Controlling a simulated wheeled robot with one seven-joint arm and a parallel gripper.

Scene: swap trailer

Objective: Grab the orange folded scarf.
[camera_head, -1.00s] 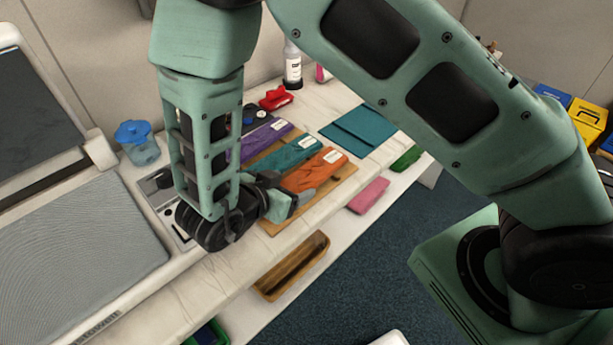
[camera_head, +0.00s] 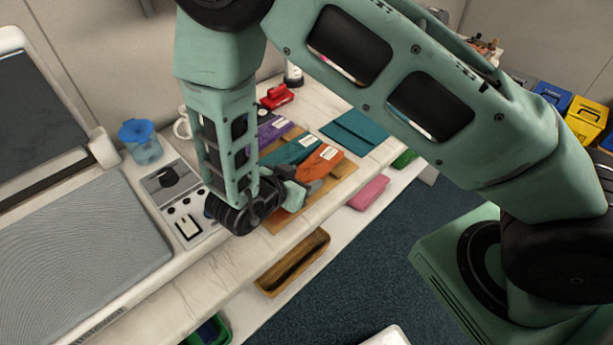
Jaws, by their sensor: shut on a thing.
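The orange folded scarf (camera_head: 321,160) lies on a wooden board (camera_head: 345,178) on the counter, with a white label near its far end. My gripper (camera_head: 306,188) is at the scarf's near end and is shut on it; the fingers and my wrist hide that end. A teal folded scarf (camera_head: 291,150) lies just left of the orange one. A purple folded scarf (camera_head: 272,131) lies beyond the teal one, partly hidden by my arm.
A larger teal cloth (camera_head: 355,130) lies at the back right of the counter. A pink cloth (camera_head: 369,192) and a wooden tray (camera_head: 293,262) are on the lower shelf.

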